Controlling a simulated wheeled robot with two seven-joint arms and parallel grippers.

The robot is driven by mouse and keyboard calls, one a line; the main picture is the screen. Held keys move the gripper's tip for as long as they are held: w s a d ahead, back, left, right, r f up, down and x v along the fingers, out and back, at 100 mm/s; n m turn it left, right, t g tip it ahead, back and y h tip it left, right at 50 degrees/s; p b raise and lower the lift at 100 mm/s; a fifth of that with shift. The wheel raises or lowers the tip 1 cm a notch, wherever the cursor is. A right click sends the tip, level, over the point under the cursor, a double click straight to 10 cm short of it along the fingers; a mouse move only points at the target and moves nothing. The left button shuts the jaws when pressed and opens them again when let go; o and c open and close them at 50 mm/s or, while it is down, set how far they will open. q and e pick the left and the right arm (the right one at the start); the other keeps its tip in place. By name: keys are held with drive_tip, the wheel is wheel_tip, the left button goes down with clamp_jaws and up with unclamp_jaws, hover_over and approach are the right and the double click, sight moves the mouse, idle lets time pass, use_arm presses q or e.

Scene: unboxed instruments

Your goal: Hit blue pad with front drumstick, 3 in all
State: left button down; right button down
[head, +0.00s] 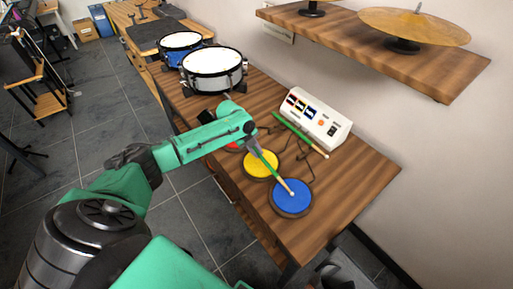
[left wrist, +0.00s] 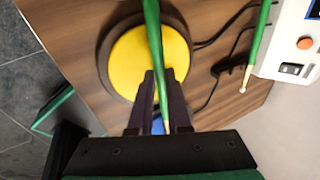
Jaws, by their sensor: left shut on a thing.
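My left gripper (head: 254,146) is shut on a green drumstick (head: 269,160) with a pale wooden tip. In the left wrist view the fingers (left wrist: 159,78) close around the stick (left wrist: 153,30). The stick slants down past the yellow pad, and its tip is over the blue pad (head: 290,205) at the front of the table. I cannot tell whether the tip touches the pad. Only a sliver of the blue pad (left wrist: 157,125) shows between the fingers in the left wrist view. My right gripper is not in view.
A yellow pad (head: 257,169) lies behind the blue one, and a red pad (head: 234,147) is mostly hidden by my arm. A second green drumstick (head: 296,131) lies beside the white control box (head: 314,117). Drums stand farther back. A shelf with a cymbal (head: 414,25) hangs above.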

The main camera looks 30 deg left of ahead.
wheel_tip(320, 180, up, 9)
drive_tip(key=p, duration=0.8)
